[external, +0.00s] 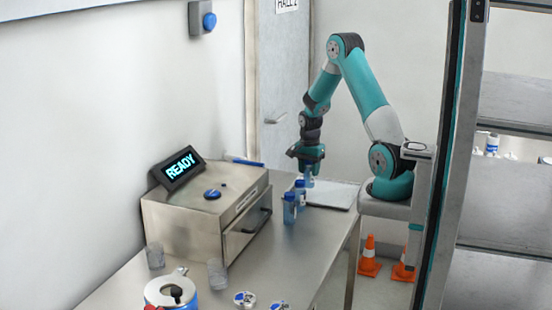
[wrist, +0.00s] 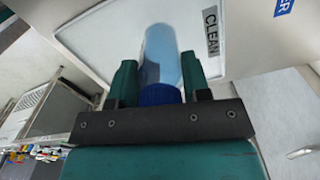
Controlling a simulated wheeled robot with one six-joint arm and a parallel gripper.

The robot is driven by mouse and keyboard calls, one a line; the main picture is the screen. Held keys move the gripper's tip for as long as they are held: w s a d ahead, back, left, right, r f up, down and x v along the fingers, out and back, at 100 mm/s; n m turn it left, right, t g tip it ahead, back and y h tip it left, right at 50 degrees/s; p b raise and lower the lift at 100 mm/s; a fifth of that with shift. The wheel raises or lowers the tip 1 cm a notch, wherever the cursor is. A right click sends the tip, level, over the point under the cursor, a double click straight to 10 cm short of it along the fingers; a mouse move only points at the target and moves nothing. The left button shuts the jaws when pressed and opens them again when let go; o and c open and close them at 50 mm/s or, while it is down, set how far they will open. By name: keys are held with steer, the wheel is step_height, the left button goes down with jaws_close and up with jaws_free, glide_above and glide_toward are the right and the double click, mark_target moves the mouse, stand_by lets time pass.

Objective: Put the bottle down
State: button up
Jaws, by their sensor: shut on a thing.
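My gripper (external: 307,167) is shut on a light-blue bottle (wrist: 160,52) with a dark blue cap. In the wrist view the green fingers (wrist: 159,80) stand on both sides of it near the cap. Behind the bottle in that view is a white tray (wrist: 105,38) with a "CLEAN" label. In the external view the tray (external: 343,197) lies at the table's far end, and the held bottle (external: 309,181) is partly hidden under the gripper. I cannot tell whether its base touches the tray.
Blue bottles (external: 289,208) stand on the table just left of the tray. A metal box (external: 190,217) with a drawer and a READY display (external: 180,169) stands further left. Cups, a round container (external: 171,292) and small items are at the front. Orange cones (external: 369,257) stand on the floor.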

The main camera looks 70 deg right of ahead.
mark_target(309, 178)
steer(key=shift+f, duration=1.85)
steer(key=shift+f, duration=0.1)
steer(key=o, duration=0.9)
steer(key=shift+o, duration=0.2)
